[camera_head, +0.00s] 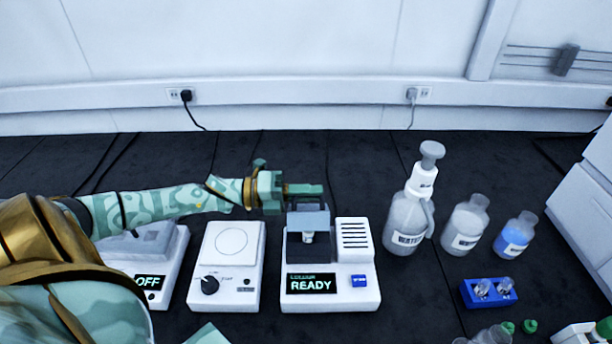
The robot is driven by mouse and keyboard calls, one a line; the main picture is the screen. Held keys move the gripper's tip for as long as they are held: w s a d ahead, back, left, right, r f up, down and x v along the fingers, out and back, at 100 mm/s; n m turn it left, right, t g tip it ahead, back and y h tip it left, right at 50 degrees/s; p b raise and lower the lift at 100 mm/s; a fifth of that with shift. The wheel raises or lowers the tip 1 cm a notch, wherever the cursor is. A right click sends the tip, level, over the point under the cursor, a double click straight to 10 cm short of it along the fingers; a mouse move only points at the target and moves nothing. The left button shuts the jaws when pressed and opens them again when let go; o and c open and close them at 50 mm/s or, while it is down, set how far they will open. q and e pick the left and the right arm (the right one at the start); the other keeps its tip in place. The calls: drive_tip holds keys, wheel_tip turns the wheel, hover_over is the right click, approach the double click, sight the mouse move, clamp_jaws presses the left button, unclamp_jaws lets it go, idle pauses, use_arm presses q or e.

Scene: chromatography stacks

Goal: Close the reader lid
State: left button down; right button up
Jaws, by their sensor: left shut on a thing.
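The reader (358,268) is a white device with a display that says READY, a blue button and a vented block on its right. Its grey lid (309,219) is raised and tilted over a dark well. A small pale vial with a label (308,238) shows under the lid's lower edge. My left gripper (308,190) reaches in from the left, at the lid's top edge. It is shut on the lid, though its fingers hide the exact contact.
Left of the reader stand a white stirrer plate with a knob (240,271) and a device whose display says OFF (177,269). To the right are a pump bottle (406,222), two smaller bottles (465,226) (516,236) and a blue vial rack (488,294). The dark bench behind is mostly clear.

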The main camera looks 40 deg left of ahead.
sight(310, 212)
use_arm(q)
drive_tip(key=s+d+m, duration=0.1)
drive_tip(key=s+d+f+m, duration=0.1)
drive_tip(key=m, duration=0.1)
drive_tip(key=shift+s+d+m, duration=0.15)
drive_tip(key=shift+s+m, duration=0.15)
drive_tip(key=shift+s, duration=0.05)
drive_tip(key=s+m, duration=0.1)
drive_tip(key=d+f+m, duration=0.1)
drive_tip(key=shift+s+d+f+m, duration=0.2)
drive_tip(key=shift+s+f+m, duration=0.1)
drive_tip(key=shift+s+m, duration=0.1)
drive_tip(key=shift+s+d+f, duration=0.3)
drive_tip(key=shift+s+f, duration=0.05)
drive_tip(key=shift+f, duration=0.3)
drive_tip(key=c, duration=1.5)
unclamp_jaws()
drive_tip(key=shift+s, duration=0.1)
drive_tip(key=shift+d, duration=0.1)
